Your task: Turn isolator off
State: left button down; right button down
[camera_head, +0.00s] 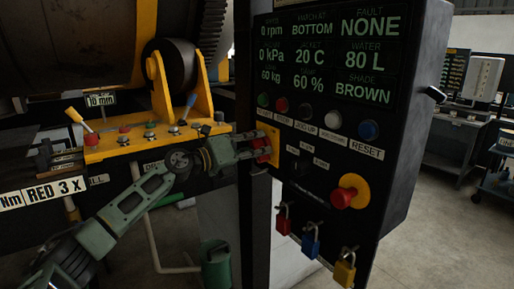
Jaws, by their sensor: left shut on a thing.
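The isolator is a red handle (261,142) on a yellow plate (274,133) at the lower left of the black control panel (330,200). My left gripper (266,146) reaches in from the left and is shut on the red handle, its fingers covering much of it. The handle's exact angle is hard to tell behind the fingers. The panel display (330,57) is lit and reads 0 rpm, BOTTOM, fault NONE, 0 kPa, 20 C, 80 L, 60 kg, 60 % and BROWN. My right gripper is not in view.
Red (283,219), blue (310,240) and yellow (344,270) padlocks hang below. A yellow lever console (140,140) is close to my left arm. Open floor (430,240) lies right.

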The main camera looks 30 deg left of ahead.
aim_at(252, 149)
pick_arm(q)
jog(key=shift+f, duration=0.2)
jog(key=c, duration=1.6)
grip_release()
jog(key=shift+r, duration=0.15)
jog(key=shift+s, duration=0.1)
jog(key=shift+v, duration=5.9)
jog(key=shift+a, duration=0.15)
